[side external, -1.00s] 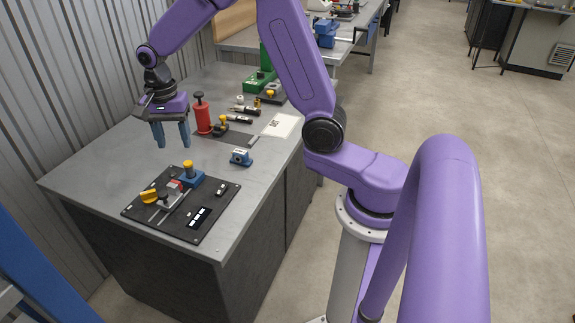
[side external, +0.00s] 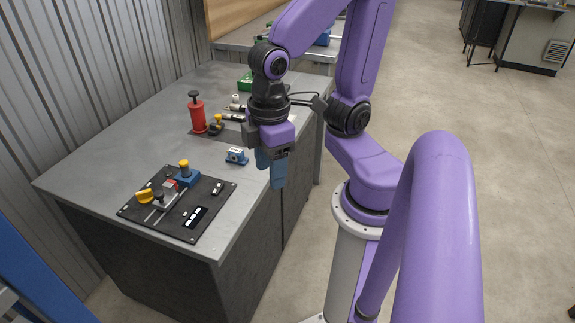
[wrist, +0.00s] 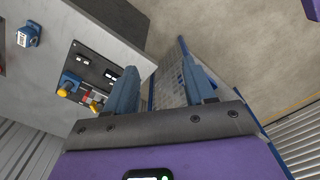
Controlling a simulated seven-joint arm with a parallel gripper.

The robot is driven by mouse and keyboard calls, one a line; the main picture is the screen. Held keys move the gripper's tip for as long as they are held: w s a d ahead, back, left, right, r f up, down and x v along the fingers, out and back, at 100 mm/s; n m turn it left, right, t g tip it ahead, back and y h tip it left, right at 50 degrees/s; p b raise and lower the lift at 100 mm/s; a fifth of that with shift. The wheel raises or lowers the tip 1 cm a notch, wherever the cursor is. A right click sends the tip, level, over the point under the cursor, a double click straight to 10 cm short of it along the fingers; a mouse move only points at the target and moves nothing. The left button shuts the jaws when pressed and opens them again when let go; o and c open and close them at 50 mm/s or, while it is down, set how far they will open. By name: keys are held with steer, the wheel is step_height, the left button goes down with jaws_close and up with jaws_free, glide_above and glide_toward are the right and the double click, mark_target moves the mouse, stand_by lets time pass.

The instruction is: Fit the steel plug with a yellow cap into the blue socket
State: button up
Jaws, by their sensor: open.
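The steel plug's yellow cap (side external: 184,162) stands upright over the blue socket (side external: 188,178) on a black panel (side external: 205,215). The steel part under the cap is mostly hidden, and I cannot tell how deep it sits. In the wrist view the yellow cap (wrist: 63,91) and the blue socket (wrist: 70,79) show at the left, well away from my fingers. My gripper (side external: 272,175) is off to the right of the panel, near the bench's right edge. Its two blue fingers (wrist: 162,88) are apart with nothing between them.
A yellow knob (side external: 145,196) and a small red block (side external: 170,184) are on the panel. A small blue fixture (side external: 236,156) stands between panel and gripper. A red cylinder (side external: 197,116) and a yellow-topped black piece (side external: 216,123) stand farther back. The bench's left part is clear.

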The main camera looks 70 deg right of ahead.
steer(key=s+n, duration=0.1)
steer(key=s+d+n, duration=0.1)
steer(key=s, duration=0.1)
steer(key=shift+f+n, duration=0.1)
steer(key=shift+n, duration=0.2)
